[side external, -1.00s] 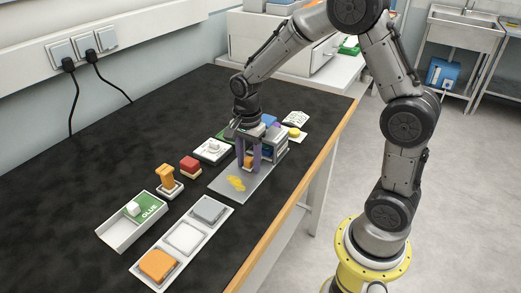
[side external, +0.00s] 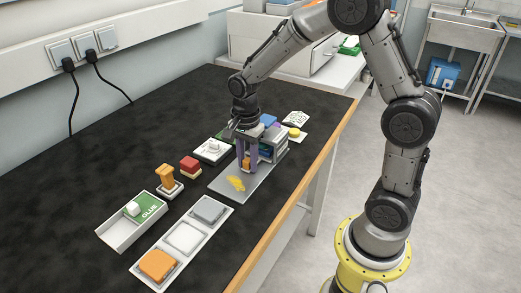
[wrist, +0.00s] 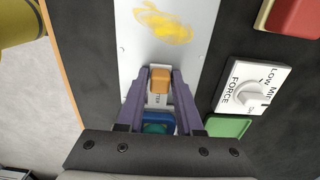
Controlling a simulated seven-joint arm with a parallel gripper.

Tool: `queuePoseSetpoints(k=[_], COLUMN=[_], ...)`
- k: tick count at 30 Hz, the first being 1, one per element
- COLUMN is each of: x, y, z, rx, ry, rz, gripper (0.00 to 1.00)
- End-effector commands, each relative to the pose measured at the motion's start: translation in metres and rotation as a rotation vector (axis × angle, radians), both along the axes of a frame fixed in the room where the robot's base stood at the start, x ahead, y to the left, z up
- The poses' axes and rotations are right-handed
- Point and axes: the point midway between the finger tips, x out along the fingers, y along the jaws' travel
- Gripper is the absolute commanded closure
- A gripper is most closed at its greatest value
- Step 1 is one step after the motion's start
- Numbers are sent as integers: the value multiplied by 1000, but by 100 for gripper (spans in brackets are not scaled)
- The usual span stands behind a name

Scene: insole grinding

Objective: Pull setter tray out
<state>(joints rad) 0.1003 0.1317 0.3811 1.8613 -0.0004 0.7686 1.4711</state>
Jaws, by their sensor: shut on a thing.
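My gripper (wrist: 159,77) has its two purple fingers shut on an orange block-like handle (wrist: 159,84), one finger on each side. In the side view, my gripper (side external: 246,165) points down just in front of a small grey box-shaped unit (side external: 271,150). A pale part with partly readable lettering shows by the handle (wrist: 157,100); it seems to be the setter tray, though most of it is hidden. A grey plate (side external: 222,188) with a yellow smear (side external: 235,183) extends from the unit toward the camera. The fingers hide part of the unit's front.
A white FORCE dial (side external: 212,150) and a red block (side external: 190,165) lie left of the plate. The wooden table edge (side external: 300,192) runs along the right.

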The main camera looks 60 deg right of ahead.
Motion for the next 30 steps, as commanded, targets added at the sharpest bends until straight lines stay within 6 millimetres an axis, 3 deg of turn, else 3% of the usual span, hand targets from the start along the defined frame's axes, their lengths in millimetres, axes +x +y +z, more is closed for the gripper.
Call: queuePoseSetpoints(k=[30], x=[1], y=[47], z=[0], rx=[1], ry=[-4], rz=[1], gripper=[100])
